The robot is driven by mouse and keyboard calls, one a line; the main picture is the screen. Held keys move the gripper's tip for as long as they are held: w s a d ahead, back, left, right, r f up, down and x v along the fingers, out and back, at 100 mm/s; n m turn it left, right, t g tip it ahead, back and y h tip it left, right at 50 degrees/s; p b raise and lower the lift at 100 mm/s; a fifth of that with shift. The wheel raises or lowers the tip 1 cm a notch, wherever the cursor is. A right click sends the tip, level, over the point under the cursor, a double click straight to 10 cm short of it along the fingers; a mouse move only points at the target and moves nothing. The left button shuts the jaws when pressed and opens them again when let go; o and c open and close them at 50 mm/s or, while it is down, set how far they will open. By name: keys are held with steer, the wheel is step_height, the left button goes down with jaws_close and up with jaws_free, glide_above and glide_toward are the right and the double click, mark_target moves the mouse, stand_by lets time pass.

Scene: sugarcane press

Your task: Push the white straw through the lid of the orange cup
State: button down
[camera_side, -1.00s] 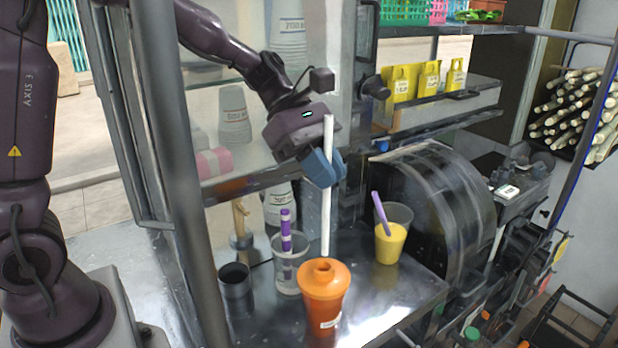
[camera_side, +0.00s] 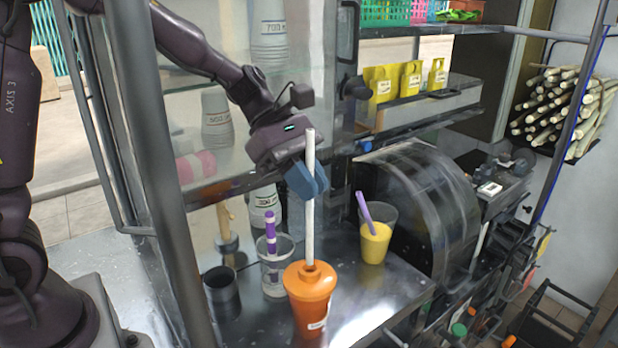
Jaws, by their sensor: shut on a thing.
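The orange cup (camera_side: 310,305) stands upright on the metal counter, with an orange lid (camera_side: 308,275) that has a raised round centre. My gripper (camera_side: 308,183) has blue fingers and is shut on the white straw (camera_side: 309,222). The straw is held nearly upright above the cup, with a length sticking up over the fingers. Its lower end meets the raised centre of the lid in the picture; I cannot tell whether it is just touching or has entered the opening.
A clear cup with a purple-banded stick (camera_side: 271,262) stands close left of the orange cup, and a dark metal cup (camera_side: 221,290) farther left. A yellow drink with a purple straw (camera_side: 375,240) stands behind right. The black press drum (camera_side: 425,205) is at the right. The front counter is clear.

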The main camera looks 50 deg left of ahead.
mark_target(307, 210)
steer(key=shift+f, duration=6.25)
steer(key=c, duration=1.1)
jaws_free()
steer(key=shift+r, duration=3.55)
